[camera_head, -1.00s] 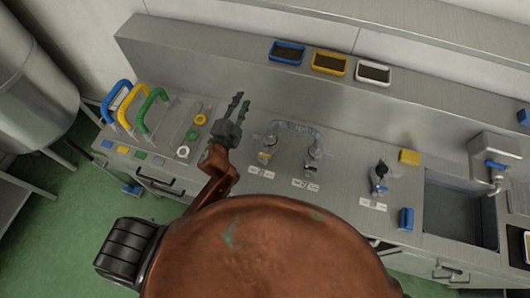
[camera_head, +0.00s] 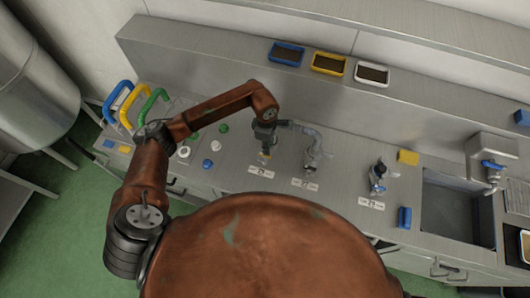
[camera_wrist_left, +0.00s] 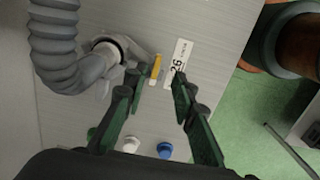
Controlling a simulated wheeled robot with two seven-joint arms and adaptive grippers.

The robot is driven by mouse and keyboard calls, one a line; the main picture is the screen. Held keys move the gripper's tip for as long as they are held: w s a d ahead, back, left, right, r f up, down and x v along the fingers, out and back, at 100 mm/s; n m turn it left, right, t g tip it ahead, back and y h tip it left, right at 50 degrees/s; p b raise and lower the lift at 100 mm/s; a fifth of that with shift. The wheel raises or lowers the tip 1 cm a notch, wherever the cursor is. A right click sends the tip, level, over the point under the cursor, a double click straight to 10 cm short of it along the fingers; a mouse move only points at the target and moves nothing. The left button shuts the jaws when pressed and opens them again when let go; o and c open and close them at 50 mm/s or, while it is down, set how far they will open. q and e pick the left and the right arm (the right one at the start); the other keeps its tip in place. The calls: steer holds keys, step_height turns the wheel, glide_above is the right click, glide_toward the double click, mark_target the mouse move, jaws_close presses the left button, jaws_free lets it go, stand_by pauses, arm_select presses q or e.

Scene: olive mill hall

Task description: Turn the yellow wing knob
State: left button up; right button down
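The yellow wing knob (camera_head: 264,156) sits on the leftmost valve on the steel bench, mostly under my left gripper (camera_head: 265,142). In the left wrist view the yellow wing knob (camera_wrist_left: 156,67) is a narrow upright bar beside a grey corrugated hose. My left gripper (camera_wrist_left: 159,82) is open there, its two dark green fingers pointing at the bench with the knob ahead of and between the tips. It looks closer to the left finger. I cannot tell whether either finger touches it. My right gripper is not in view.
A grey hose (camera_head: 314,139) arches from this valve to a second one. A white number label (camera_wrist_left: 179,62) lies beside the knob. Another valve (camera_head: 378,174) and a sink (camera_head: 456,212) are to the right. Coloured handles (camera_head: 150,103) and small round caps (camera_head: 207,163) are to the left.

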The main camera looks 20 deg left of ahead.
arm_select(q)
steer(key=shift+w+a+y, duration=0.2)
steer(key=shift+a+y, duration=0.1)
steer(key=shift+a, duration=0.45)
steer(key=shift+a+f, duration=0.15)
steer(key=shift+f, duration=0.25)
step_height(320, 180, down, 7)
steer(key=shift+r+p, duration=0.1)
steer(key=shift+p, duration=0.95)
steer(key=shift+c, duration=0.2)
jaws_close()
